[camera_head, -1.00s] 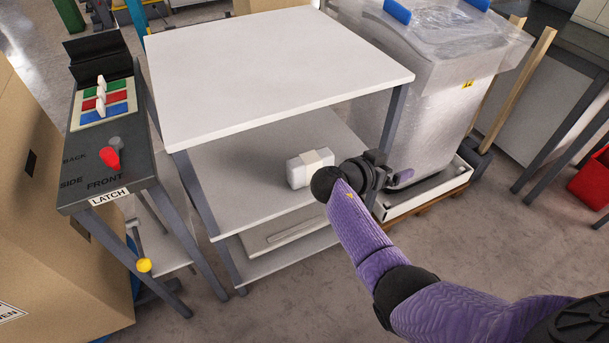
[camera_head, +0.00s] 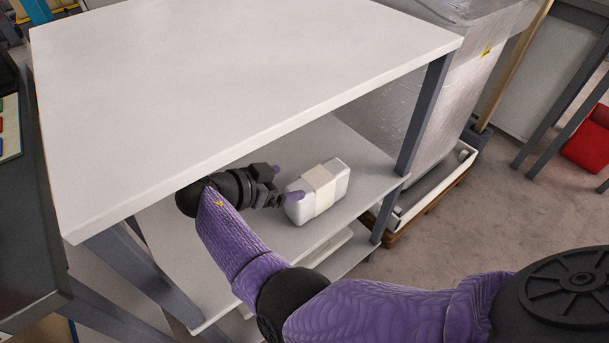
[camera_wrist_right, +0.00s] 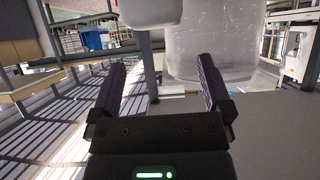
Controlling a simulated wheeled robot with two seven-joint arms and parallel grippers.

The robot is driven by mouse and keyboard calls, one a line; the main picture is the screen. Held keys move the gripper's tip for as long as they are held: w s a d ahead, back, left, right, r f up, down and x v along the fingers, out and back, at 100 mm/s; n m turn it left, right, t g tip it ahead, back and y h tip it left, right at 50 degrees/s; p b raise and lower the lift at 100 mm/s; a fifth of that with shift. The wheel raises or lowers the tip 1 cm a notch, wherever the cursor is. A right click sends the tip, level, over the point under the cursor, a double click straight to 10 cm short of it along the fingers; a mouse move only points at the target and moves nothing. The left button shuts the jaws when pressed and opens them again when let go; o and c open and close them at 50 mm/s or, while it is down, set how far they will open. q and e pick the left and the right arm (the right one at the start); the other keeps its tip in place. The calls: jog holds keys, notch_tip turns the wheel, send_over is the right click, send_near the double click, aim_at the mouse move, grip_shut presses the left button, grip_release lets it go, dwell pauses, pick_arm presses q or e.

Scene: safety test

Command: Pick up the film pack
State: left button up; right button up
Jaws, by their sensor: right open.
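The film pack (camera_head: 336,178) is a white block with a cream band around its middle. It lies on the middle shelf (camera_head: 235,245) of a grey-legged rack, below the top board. My right gripper (camera_head: 284,184) is open, just left of the pack in the head view. Its nearer fingertip overlaps the pack's left end in the picture; I cannot tell whether they touch. In the wrist view the open purple fingers of my right gripper (camera_wrist_right: 165,85) stand wide apart with nothing held between them. My left gripper is not in view.
The rack's top board (camera_head: 240,70) overhangs the shelf close to my right wrist. A rack leg (camera_head: 422,115) stands right of the pack. A film-wrapped load (camera_head: 440,100) stands behind. A dark control stand (camera_head: 25,210) is at the left, and a red bin (camera_head: 588,145) far right.

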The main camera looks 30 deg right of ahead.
aim_at(315, 178)
jog(key=b+x, duration=0.2)
jog(key=x, duration=0.7)
jog(key=shift+s+f+b, duration=0.1)
jog(key=shift+f+b, duration=0.05)
jog(key=shift+b, duration=0.25)
jog(key=c, duration=1.2)
grip_shut()
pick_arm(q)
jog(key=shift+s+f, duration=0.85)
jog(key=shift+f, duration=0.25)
